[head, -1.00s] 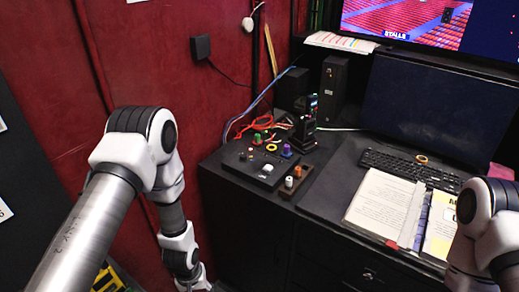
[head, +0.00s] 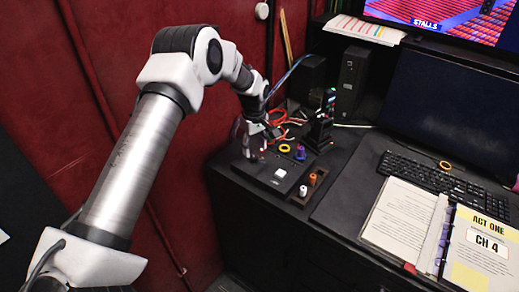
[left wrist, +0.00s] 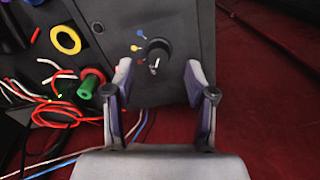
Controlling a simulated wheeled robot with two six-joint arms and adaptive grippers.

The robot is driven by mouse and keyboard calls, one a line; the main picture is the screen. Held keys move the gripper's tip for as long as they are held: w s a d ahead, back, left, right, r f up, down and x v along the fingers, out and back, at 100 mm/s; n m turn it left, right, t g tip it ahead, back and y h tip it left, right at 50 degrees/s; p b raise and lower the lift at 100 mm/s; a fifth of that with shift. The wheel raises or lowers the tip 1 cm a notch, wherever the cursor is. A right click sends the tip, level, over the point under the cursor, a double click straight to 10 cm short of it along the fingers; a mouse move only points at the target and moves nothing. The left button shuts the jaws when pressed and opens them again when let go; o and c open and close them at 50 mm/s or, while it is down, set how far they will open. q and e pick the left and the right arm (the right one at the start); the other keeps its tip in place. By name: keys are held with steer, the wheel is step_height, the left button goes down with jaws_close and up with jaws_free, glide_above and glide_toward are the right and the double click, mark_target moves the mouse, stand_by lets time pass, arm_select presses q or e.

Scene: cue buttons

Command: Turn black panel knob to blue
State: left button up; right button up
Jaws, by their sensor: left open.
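The black panel (head: 262,183) lies on the black desk beside the red wall. In the left wrist view the panel (left wrist: 179,18) carries a round black knob (left wrist: 158,51) with a pale pointer mark at its lower edge. Blue (left wrist: 141,33), yellow (left wrist: 135,48) and red (left wrist: 139,61) dots sit left of the knob. The pointer seems to face down-left, nearest red; its exact setting is unclear. My left gripper (head: 251,146) is over the panel's wall-side end. In the left wrist view its open fingers (left wrist: 158,74) stand either side of the knob, apart from it. My right gripper is out of view.
A white button (head: 280,173) is on the panel. A holder with orange (head: 312,179) and white pegs stands to the right, then a keyboard and open binder.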

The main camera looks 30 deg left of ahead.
mark_target(255, 156)
arm_select(q)
steer(key=f, duration=0.4)
steer(key=shift+w+a+p, duration=0.2)
steer(key=shift+a+p, duration=0.05)
steer(key=shift+p, duration=0.1)
steer(key=shift+w+f, duration=0.2)
steer(key=shift+f, duration=0.1)
steer(key=shift+s+d+r, duration=0.15)
steer(key=shift+s+r, duration=0.05)
steer(key=shift+c, duration=1)
steer(key=shift+s+r, duration=0.1)
steer(key=shift+s, duration=0.05)
steer(key=c, duration=0.6)
jaws_close()
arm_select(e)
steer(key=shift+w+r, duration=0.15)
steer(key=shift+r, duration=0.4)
